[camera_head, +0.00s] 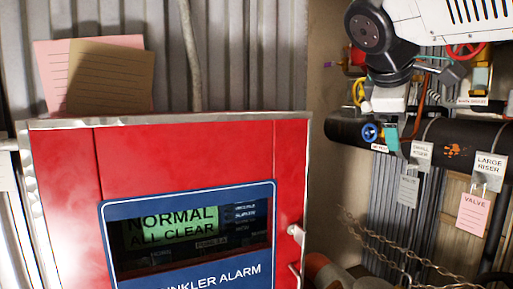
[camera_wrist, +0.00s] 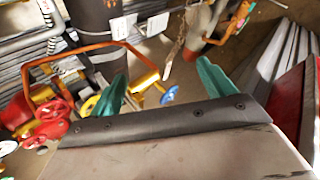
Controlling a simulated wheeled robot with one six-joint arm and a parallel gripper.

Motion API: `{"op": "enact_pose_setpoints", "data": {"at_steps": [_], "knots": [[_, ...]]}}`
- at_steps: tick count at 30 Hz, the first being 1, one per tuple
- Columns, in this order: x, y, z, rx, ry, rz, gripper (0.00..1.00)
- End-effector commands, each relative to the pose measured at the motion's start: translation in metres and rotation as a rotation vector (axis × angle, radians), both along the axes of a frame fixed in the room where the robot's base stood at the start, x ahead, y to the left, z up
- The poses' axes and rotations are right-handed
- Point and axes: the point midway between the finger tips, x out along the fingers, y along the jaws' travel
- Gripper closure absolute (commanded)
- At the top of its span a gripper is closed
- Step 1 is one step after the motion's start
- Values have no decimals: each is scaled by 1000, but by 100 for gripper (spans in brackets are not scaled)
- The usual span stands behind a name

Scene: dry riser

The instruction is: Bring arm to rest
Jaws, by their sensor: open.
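My arm (camera_head: 405,30), white and dark, reaches in from the upper right of the head view. My gripper (camera_head: 391,138) hangs below it in front of the thick black pipe (camera_head: 450,140). In the wrist view my gripper (camera_wrist: 165,88) shows two teal fingers spread wide apart. No object is held between them. A small blue handwheel (camera_wrist: 169,94) appears in the gap, beyond the fingers. It also shows in the head view (camera_head: 371,133), just left of the gripper. I cannot tell whether the gripper touches anything.
A red alarm cabinet (camera_head: 70,180) stands at left, its display (camera_head: 170,228) reading "NORMAL ALL CLEAR". Paper notes (camera_head: 110,78) rest above it. Red valve wheels (camera_wrist: 50,120) and an orange bar (camera_wrist: 95,45) lie left in the wrist view. Chains (camera_head: 385,245) hang below the pipe.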

Motion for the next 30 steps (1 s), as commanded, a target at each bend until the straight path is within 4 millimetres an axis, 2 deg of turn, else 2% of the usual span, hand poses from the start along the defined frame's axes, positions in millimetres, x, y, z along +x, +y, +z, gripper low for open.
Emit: {"op": "enact_pose_setpoints", "data": {"at_steps": [1,5,6,9,12,15,18,21,30], "knots": [[-18,-2,-31,87,23,-62,18],[-70,-1,-112,335,81,-270,18],[-89,0,-136,408,103,-343,18],[-138,4,-194,569,160,-527,18],[-182,9,-241,688,213,-676,18],[-216,12,-274,757,252,-755,18],[-232,6,-285,777,243,-791,18],[-233,1,-280,790,211,-801,18],[-232,-1,-279,788,208,-806,18]]}}
